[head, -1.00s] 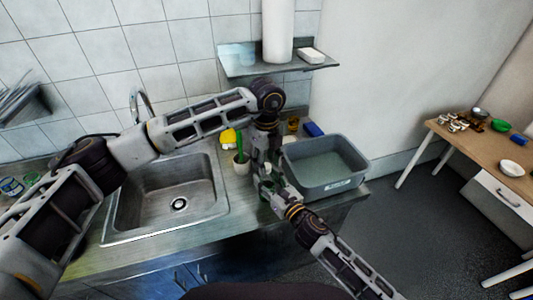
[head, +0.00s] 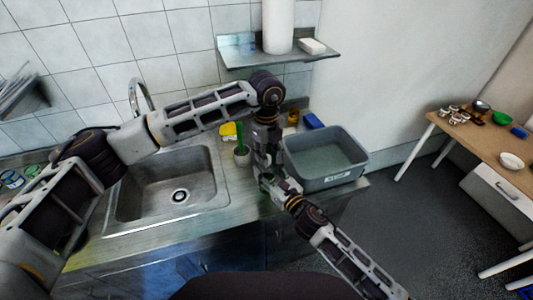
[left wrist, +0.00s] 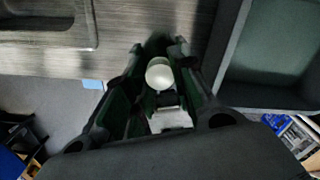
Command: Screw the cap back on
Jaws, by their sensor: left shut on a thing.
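My left gripper (head: 266,171) points down over the counter between the sink and the grey basin. In the left wrist view its dark fingers (left wrist: 160,48) are closed around a small, pale, round thing (left wrist: 159,75), which looks like the cap seen from above. My right gripper (head: 277,186) comes in from the lower right and meets the left one at the counter's front part. Its fingers are mostly hidden. I cannot make out a bottle, its neck, or whether the cap sits on a thread.
The grey basin (head: 317,182) stands close on the right. The metal sink (head: 135,214) is on the left. A white pot (head: 242,157) with a green brush and a yellow item (head: 228,131) stand behind. A shelf (head: 270,58) hangs above. A wooden table (head: 480,146) is far right.

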